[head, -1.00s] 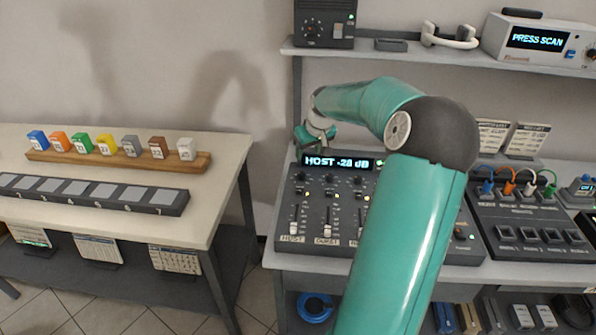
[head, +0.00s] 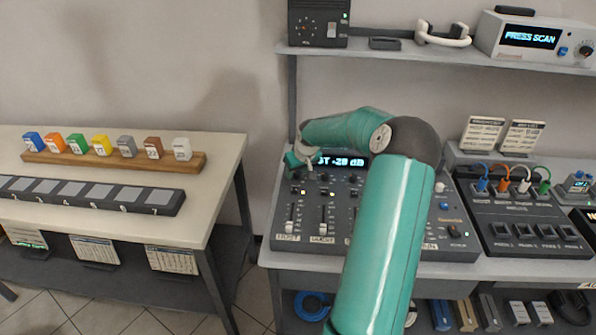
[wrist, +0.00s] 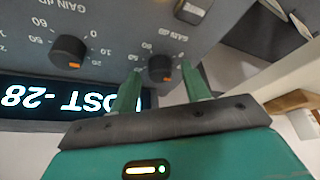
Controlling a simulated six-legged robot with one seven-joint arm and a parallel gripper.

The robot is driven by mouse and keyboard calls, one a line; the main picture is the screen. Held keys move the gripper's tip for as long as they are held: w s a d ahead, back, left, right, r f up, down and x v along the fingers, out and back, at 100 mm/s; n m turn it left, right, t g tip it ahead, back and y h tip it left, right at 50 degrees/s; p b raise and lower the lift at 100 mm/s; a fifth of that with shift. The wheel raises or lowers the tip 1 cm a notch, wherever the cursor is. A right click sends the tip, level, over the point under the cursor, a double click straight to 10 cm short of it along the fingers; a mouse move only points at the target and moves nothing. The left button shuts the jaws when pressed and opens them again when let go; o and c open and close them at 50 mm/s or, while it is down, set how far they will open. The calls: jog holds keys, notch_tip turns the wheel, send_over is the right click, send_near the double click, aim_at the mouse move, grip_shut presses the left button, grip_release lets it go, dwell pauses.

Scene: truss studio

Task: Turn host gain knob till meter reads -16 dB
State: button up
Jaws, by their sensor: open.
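The host gain knob (wrist: 161,68) is a dark round knob with an orange mark, on the mixer's grey panel (wrist: 110,35) in the wrist view. My gripper (wrist: 162,72) is open, with one green finger on each side of this knob in the picture; I cannot tell whether they touch it. In the head view my gripper (head: 299,160) is over the upper left corner of the mixer (head: 274,240) and hides this knob. The meter display (head: 343,160) shows -28 dB, its HOST label partly covered by my gripper; it appears upside down in the wrist view (wrist: 45,98).
A second gain knob (wrist: 68,50) sits beside the host one. Faders, including the host fader (head: 290,226), line the mixer's front. A patch panel (head: 520,215) stands at right, a shelf (head: 410,54) above. A table with coloured blocks (head: 110,146) is at left.

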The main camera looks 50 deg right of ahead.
jog(key=shift+c, duration=0.5)
jog(key=c, duration=0.9)
jog(key=m, duration=0.1)
jog(key=m+h, duration=0.1)
jog(key=m, duration=0.1)
jog(key=m+g+h, duration=0.1)
jog(key=m, duration=0.1)
jog(key=shift+w+a, duration=0.2)
jog(key=shift+a, duration=0.05)
jog(key=m+g, duration=0.1)
jog(key=m, duration=0.1)
jog(key=m+h, duration=0.1)
jog(key=m, duration=0.2)
jog(key=shift+g, duration=0.4)
jog(key=shift+m, duration=0.4)
